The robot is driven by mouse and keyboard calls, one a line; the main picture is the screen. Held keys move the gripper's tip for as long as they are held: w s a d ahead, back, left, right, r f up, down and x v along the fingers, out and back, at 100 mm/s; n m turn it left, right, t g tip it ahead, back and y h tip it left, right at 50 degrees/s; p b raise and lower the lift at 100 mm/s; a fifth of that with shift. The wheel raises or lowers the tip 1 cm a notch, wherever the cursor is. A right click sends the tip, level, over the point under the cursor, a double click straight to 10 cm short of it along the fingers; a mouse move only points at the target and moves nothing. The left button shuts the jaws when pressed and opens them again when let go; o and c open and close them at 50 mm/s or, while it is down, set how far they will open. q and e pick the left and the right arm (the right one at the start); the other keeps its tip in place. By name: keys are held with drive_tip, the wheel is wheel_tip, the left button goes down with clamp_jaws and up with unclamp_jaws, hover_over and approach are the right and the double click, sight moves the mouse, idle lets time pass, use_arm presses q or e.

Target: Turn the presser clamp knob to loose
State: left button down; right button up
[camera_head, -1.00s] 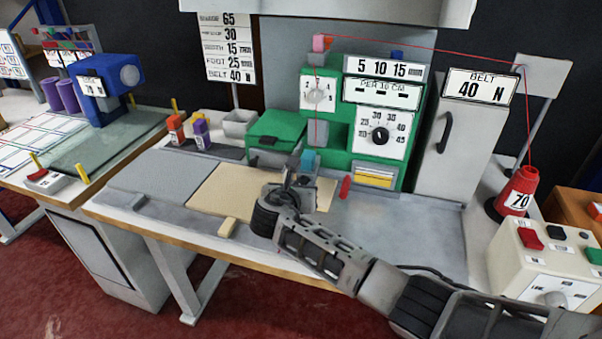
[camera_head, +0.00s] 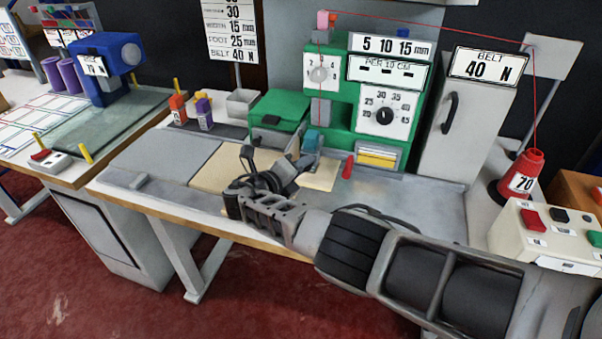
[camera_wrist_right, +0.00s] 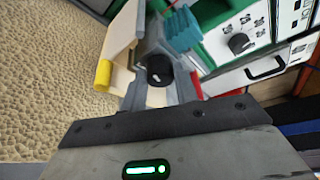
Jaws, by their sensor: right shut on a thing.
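A black round knob (camera_wrist_right: 160,70) with a pale mark sits between the two grey fingers of my right gripper (camera_wrist_right: 160,88) in the right wrist view. The fingers are shut on it. In the head view my right gripper (camera_head: 288,172) is at the front of the green machine (camera_head: 340,128), just below and left of the teal block (camera_head: 311,141); it hides the knob there. The teal block also shows just beyond the knob in the wrist view (camera_wrist_right: 181,30). My left gripper is not in view.
A beige sheet (camera_head: 208,178) lies on the grey table under my gripper. A red lever (camera_head: 347,167) stands to its right. A red thread cone (camera_head: 522,178) and a control box (camera_head: 540,232) are at the right.

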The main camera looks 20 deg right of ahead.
drive_tip(key=n+b, duration=0.1)
drive_tip(key=n+h+b, duration=0.1)
drive_tip(key=shift+a+f+b, duration=0.1)
drive_tip(key=shift+f+b, duration=0.2)
drive_tip(key=shift+f, duration=0.05)
drive_tip(key=n+h+b, duration=0.1)
drive_tip(key=n+b, duration=0.2)
drive_tip(key=shift+h, duration=0.4)
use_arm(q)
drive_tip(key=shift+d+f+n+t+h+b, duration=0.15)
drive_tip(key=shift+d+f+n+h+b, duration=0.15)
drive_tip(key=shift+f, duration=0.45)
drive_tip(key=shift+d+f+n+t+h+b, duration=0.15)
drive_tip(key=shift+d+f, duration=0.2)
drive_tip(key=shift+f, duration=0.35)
use_arm(e)
drive_tip(key=shift+n+t, duration=0.4)
drive_tip(key=shift+n, duration=0.3)
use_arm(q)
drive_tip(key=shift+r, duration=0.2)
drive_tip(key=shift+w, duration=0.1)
use_arm(e)
drive_tip(key=o, duration=1)
drive_tip(key=shift+c, duration=0.2)
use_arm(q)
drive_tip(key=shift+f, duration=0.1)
